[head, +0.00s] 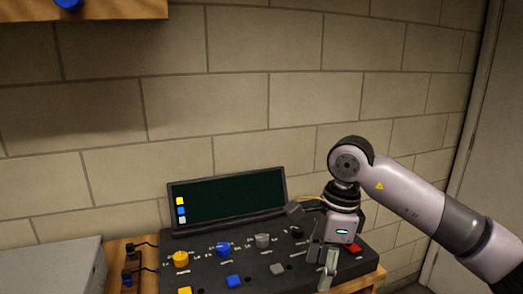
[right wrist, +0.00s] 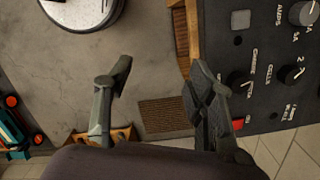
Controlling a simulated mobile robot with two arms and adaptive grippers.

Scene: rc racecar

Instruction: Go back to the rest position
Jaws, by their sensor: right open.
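My right gripper (head: 321,272) hangs fingers down over the right end of a black control console (head: 205,275) in the head view. In the right wrist view its two fingers (right wrist: 160,78) are spread apart with nothing between them. A red button (head: 354,247) shows beside the gripper; a red patch also shows by the right-hand finger in the wrist view (right wrist: 238,125). The console carries a yellow knob (head: 181,259), a blue knob (head: 223,250) and a grey knob (head: 262,241). My left gripper is not in view.
The console's dark screen (head: 235,199) stands at its back, before a block wall (head: 205,105). A grey box (head: 50,268) stands at the left. A wooden shelf (head: 110,10) hangs at the upper left. A door (head: 490,150) is at the right.

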